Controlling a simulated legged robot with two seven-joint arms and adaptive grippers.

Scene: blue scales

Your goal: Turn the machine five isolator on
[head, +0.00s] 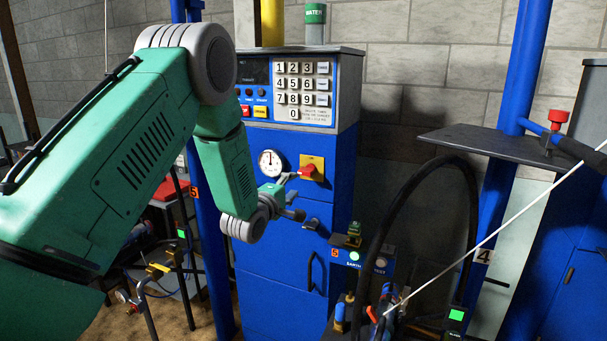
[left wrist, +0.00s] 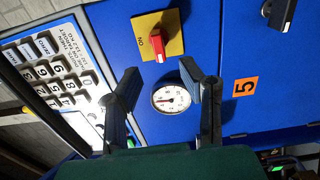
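The isolator is a red rotary handle (head: 308,171) on a yellow plate (head: 318,162) on the blue machine cabinet (head: 285,250). In the left wrist view, the red handle (left wrist: 160,48) lies across the yellow plate (left wrist: 176,44), with the word ON at its side, not at its tip. My left gripper (head: 290,187) is just in front of the cabinet, close to the handle's left and lower side. In the left wrist view its two fingers (left wrist: 160,78) are spread apart with nothing between them; the handle shows beyond the fingertips. My right gripper is not in view.
A round gauge (head: 270,162) sits left of the isolator, and a number keypad (head: 303,90) above. An orange 5 label (left wrist: 245,87) is on the cabinet. A small control box (head: 365,262) and a black hose (head: 385,215) stand to the right. A grey shelf (head: 480,143) juts out further right.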

